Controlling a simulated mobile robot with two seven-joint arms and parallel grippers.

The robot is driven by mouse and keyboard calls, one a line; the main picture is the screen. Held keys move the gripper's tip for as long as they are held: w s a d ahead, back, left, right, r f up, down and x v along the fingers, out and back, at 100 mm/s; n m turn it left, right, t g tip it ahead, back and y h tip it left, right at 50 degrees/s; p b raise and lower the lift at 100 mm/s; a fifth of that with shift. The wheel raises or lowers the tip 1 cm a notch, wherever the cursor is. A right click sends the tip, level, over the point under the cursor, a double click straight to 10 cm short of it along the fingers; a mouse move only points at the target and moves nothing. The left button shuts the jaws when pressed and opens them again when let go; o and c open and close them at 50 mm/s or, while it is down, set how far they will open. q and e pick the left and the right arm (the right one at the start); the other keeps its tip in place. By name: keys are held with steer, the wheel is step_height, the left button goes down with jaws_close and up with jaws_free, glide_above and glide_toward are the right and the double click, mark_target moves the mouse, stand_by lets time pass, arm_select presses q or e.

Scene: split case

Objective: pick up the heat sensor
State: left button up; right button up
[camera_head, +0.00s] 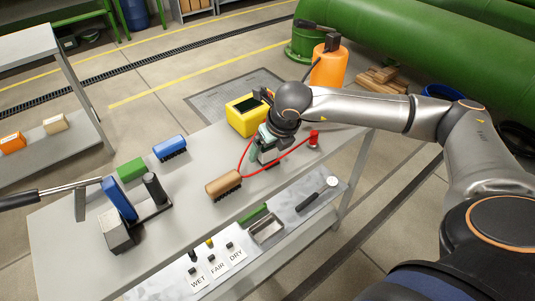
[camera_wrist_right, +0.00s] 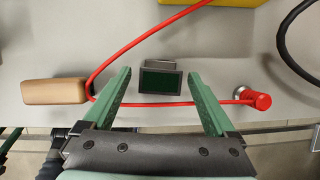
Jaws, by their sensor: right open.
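A small grey box with a dark green screen (camera_wrist_right: 160,83), which looks like the heat sensor, sits on the grey table. In the wrist view it appears between the fingertips of my right gripper (camera_wrist_right: 159,74), with gaps on both sides. The gripper is open and empty; the height between it and the box is hard to judge. In the head view my right gripper (camera_head: 263,150) is over the table and largely hides the box (camera_head: 270,158). A red cable (camera_wrist_right: 108,75) loops around the box to a red-capped piece (camera_wrist_right: 257,101). My left gripper is not in view.
A brown brush (camera_head: 223,184) lies left of the gripper, and a yellow box (camera_head: 240,119) stands behind it. The red-capped piece (camera_head: 313,139) is to the right. Blue and green brushes lie farther left. A lower shelf (camera_head: 285,236) holds a tray and tools.

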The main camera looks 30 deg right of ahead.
jaws_close()
stand_by(0.7)
